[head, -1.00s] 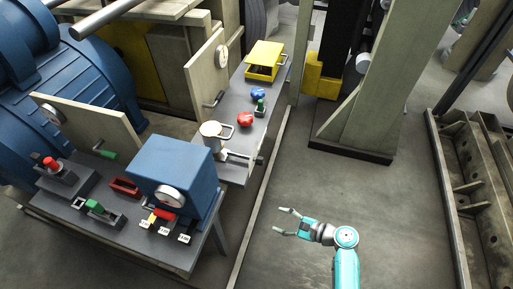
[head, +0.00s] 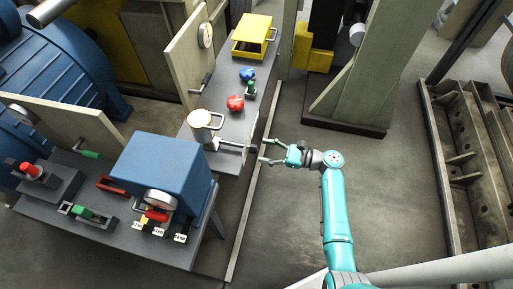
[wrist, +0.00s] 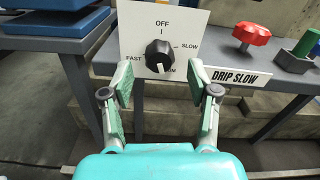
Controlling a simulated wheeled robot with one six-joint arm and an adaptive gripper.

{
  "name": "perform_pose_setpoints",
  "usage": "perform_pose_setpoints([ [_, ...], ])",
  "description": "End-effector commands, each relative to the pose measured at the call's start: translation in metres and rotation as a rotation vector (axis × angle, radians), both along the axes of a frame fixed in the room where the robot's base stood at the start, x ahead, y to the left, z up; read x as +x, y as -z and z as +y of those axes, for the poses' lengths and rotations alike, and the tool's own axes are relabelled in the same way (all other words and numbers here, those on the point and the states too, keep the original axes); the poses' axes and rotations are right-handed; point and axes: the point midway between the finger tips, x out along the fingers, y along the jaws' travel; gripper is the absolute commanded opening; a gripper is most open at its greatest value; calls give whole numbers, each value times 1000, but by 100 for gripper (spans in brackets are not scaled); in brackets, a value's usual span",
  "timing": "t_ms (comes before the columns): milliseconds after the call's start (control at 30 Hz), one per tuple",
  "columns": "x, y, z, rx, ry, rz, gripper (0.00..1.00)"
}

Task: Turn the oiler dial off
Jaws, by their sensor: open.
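The oiler dial is a black knob (wrist: 158,57) on a white panel (wrist: 140,22) in the wrist view. The panel reads OFF at the top, SLOW at the right and FAST at the left; a lower-right label is partly hidden and ends in "UM". A white mark on the knob points down, toward that lower label. In the head view my gripper (head: 263,151) is at the bench's front edge.
A red valve knob (wrist: 251,31) and a green-topped part (wrist: 305,43) are to the dial's right. On the grey bench (head: 228,159) stand a pale oiler cup (head: 203,120) and a yellow box (head: 254,30). A blue box (head: 160,168) is at the left. Floor is clear behind my gripper.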

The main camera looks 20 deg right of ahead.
Motion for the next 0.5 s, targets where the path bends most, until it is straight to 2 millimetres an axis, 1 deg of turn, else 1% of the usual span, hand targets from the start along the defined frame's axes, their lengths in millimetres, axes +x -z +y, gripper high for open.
perform_pose_setpoints([
  [33, 5, 0, 8, 0, -3, 0, 60],
  [200, 16, 0, 23, -1, -2, -1, 60],
  [333, 21, 0, 29, -1, 0, -1, 60],
  [500, 22, 0, 30, -1, 1, 0, 60],
])
